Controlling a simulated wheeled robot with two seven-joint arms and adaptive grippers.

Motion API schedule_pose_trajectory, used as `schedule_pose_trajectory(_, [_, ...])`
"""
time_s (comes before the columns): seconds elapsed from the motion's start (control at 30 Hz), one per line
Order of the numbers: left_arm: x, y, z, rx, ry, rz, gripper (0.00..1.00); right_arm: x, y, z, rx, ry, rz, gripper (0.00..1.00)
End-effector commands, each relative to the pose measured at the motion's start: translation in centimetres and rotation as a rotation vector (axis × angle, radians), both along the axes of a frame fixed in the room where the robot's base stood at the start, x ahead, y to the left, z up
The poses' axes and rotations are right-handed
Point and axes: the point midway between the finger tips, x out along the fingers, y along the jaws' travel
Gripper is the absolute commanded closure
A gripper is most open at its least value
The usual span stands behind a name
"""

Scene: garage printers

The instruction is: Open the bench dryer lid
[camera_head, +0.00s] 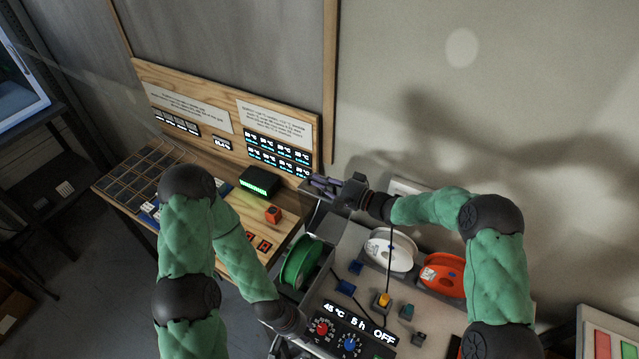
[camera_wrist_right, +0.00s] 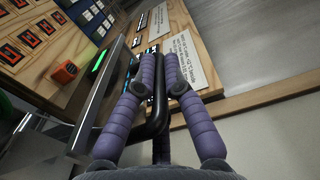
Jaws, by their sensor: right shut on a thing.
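The bench dryer (camera_head: 335,300) stands at the lower middle of the head view, its front display reading 45 °C, 5 h and OFF. White (camera_head: 390,250) and orange (camera_head: 443,274) spools show behind its panel. My right gripper (camera_head: 325,185) is at the dryer's far left side, by the wall. In the right wrist view its purple fingers (camera_wrist_right: 160,75) are shut on a black bar handle (camera_wrist_right: 158,112), beside a grey framed panel (camera_wrist_right: 100,108) that looks like the lid. How far the lid stands open is unclear. My left gripper (camera_head: 285,345) is low by the dryer's front; its fingers are mostly hidden.
A wooden bench (camera_head: 265,228) with a grid tray, a black box with a green display (camera_head: 260,183) and an orange cube (camera_head: 273,214) lies to the left. The wall is close behind my right gripper.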

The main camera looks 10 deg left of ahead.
Motion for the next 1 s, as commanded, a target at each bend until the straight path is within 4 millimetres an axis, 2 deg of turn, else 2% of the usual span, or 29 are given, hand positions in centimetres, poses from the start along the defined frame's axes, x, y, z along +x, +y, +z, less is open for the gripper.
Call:
schedule_pose_trajectory(0.2, [0.0,0.0,0.0,0.0,0.0,0.0,0.6,0.0,0.0,-0.1,-0.001,0.002,-0.001,1.0])
schedule_pose_trajectory(0.23, [0.0,0.0,0.0,0.0,0.0,0.0,0.6,0.0,0.0,-0.1,-0.001,0.002,-0.001,0.83])
schedule_pose_trajectory(0.3, [0.0,0.0,0.0,0.0,0.0,0.0,0.6,0.0,0.0,-0.1,-0.001,0.002,-0.001,0.65])
schedule_pose_trajectory(0.73, [0.0,0.0,0.0,0.0,-0.001,0.0,0.6,-0.2,-0.6,0.0,-0.001,0.0,-0.002,0.65])
schedule_pose_trajectory(0.87, [0.0,0.0,0.0,0.0,0.0,0.0,0.6,-0.7,-2.2,0.0,-0.002,0.001,-0.003,0.65])
schedule_pose_trajectory(1.0, [0.0,0.0,0.0,0.0,0.0,0.0,0.6,-1.6,-4.8,0.0,-0.002,0.001,-0.004,0.65])
